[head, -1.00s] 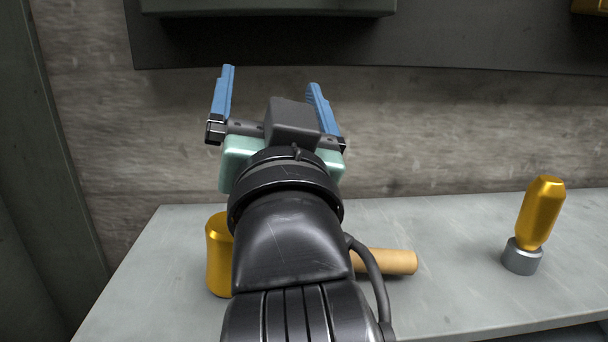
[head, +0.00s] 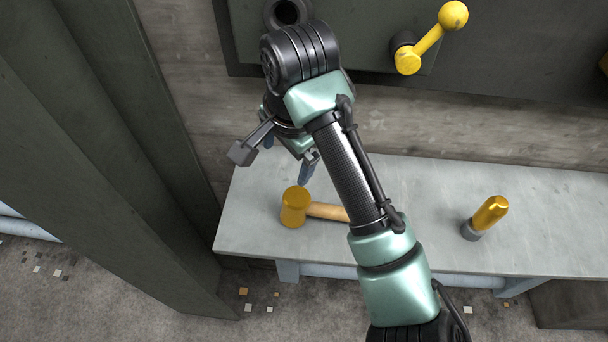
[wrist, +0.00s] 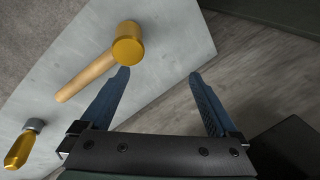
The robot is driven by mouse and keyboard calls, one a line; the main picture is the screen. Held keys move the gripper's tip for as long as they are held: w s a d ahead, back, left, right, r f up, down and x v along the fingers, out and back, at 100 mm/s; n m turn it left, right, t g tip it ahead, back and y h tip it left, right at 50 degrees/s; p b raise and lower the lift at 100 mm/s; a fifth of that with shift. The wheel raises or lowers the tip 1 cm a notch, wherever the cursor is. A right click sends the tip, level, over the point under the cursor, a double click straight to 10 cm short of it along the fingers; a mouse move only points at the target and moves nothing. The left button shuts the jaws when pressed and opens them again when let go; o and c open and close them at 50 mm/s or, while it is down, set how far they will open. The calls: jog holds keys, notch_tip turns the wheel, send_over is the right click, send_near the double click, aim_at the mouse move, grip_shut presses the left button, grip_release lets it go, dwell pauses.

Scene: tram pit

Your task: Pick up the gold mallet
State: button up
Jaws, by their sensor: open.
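The gold mallet (head: 295,207) lies on the grey bench, with its gold head at the left and its wooden handle pointing right. My forearm hides the handle's end in the head view. The whole mallet shows in the wrist view (wrist: 128,46), its head just beyond the tip of the left finger. My gripper (head: 283,172) hangs above the bench near the mallet head, its blue fingers partly hidden by my arm. In the wrist view the gripper (wrist: 160,75) is open, with nothing between its fingers.
A yellow crank lever (head: 430,40) sticks out from the wall panel. A dark pillar (head: 120,130) rises left of the bench.

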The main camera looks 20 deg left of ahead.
aim_at(296, 196)
jog(key=shift+s+d+r+m+g+h+p, duration=0.25)
jog(key=shift+s+d+r+g+h+p, duration=0.15)
jog(key=shift+d, duration=0.2)
jog(key=shift+s+d+r+m+g+h+p, duration=0.2)
jog(key=shift+s+d+r+m+g+p, duration=0.15)
jog(key=shift+d+p, duration=0.2)
jog(key=shift+s+d+f, duration=0.2)
jog(key=shift+s+f, duration=0.05)
jog(key=shift+h, duration=0.3)
jog(key=f+b, duration=0.1)
jog(key=f, duration=0.3)
jog(key=f+b, duration=0.2)
jog(key=f, duration=0.1)
jog(key=shift+w+a+f, duration=0.1)
jog(key=shift+a+f, duration=0.1)
jog(key=shift+f, duration=0.15)
jog(key=shift+w+f+p, duration=0.15)
jog(key=shift+f+p, duration=0.15)
jog(key=shift+f, duration=2.35)
jog(key=shift+r, duration=0.1)
grip_shut()
